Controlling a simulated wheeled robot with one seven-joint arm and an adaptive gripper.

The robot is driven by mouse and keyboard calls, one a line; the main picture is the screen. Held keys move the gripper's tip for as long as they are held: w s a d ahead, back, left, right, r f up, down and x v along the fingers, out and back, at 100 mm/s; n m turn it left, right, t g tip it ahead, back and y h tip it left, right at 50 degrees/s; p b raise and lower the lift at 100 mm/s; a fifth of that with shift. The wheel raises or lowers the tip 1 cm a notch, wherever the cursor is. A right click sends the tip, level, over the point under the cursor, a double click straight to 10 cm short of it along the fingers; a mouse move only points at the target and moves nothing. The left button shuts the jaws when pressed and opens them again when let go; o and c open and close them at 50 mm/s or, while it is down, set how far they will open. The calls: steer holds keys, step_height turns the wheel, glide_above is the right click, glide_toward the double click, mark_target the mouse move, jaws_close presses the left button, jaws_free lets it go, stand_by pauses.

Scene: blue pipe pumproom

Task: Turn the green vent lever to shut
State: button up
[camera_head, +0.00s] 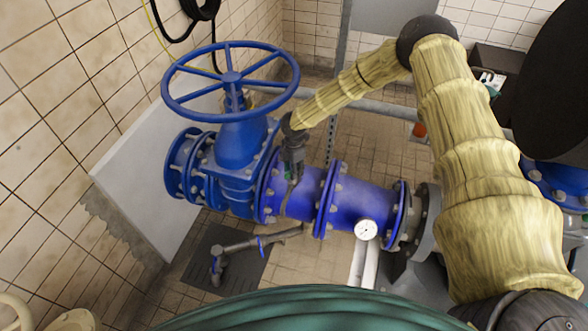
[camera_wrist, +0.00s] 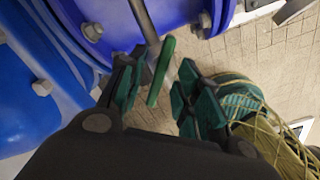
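The green vent lever (camera_wrist: 162,70) shows in the wrist view as a short green bar beside a thin grey rod (camera_wrist: 143,20), in front of the blue pipe. My gripper (camera_wrist: 158,84) is open, with one green-padded finger on each side of the lever. Gaps show between the lever and both pads, the wider one on the right. In the head view my gripper (camera_head: 293,172) points down at the blue pipe (camera_head: 305,193), just right of the big valve. The green lever cannot be made out there.
A large blue handwheel (camera_head: 231,78) stands close left of my gripper. Flange bolts lie near it. A pressure gauge (camera_head: 366,229) sits lower right on the pipe, and a thin branch pipe (camera_head: 260,240) runs below. Tiled floor (camera_head: 370,150) lies behind.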

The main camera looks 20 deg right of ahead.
steer(key=shift+f, duration=0.65)
steer(key=shift+s, duration=0.1)
jaws_close()
